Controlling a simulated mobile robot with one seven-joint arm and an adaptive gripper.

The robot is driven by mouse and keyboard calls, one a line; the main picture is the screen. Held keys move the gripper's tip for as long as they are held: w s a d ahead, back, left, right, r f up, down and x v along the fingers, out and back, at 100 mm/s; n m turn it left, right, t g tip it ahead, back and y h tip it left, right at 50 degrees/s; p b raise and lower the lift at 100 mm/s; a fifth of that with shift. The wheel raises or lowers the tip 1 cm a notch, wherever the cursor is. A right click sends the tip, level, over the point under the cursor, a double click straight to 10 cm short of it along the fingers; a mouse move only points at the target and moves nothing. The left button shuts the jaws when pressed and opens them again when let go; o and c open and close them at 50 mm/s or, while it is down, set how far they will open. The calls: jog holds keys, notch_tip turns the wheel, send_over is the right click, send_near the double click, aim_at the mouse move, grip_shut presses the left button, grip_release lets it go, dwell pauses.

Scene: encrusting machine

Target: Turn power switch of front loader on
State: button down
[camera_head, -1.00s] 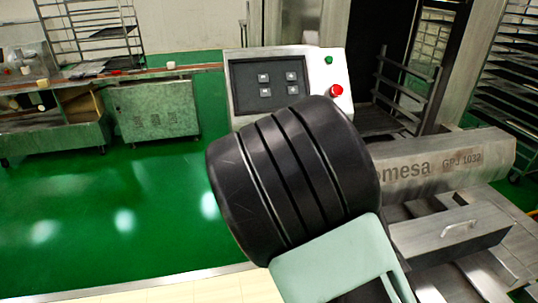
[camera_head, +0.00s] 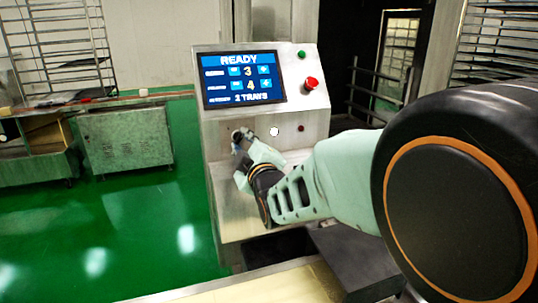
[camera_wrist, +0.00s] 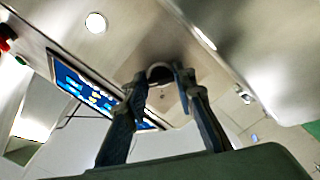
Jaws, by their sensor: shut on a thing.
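The front loader's control panel (camera_head: 312,125) stands mid-picture in the head view. Its screen (camera_head: 240,78) is lit blue and reads READY, with 3, 4 and 2 TRAYS. My gripper (camera_head: 241,138) is at the panel's lower left, below the screen. In the wrist view, my gripper (camera_wrist: 160,82) has its two fingers on either side of a small round switch (camera_wrist: 160,70) and is shut on it. In the head view the switch is mostly hidden by the fingers. Its exact turn angle cannot be told.
A red button (camera_head: 311,83) and a green button (camera_head: 301,54) sit right of the screen. A white round button (camera_head: 274,132) is close right of my gripper. A steel cabinet (camera_head: 128,138) stands at left, with open green floor between.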

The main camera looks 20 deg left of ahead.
jog(key=shift+f+m+b, duration=0.1)
jog(key=shift+m+b, duration=1)
jog(key=c, duration=1.6)
grip_release()
jog(key=shift+v, duration=3.8)
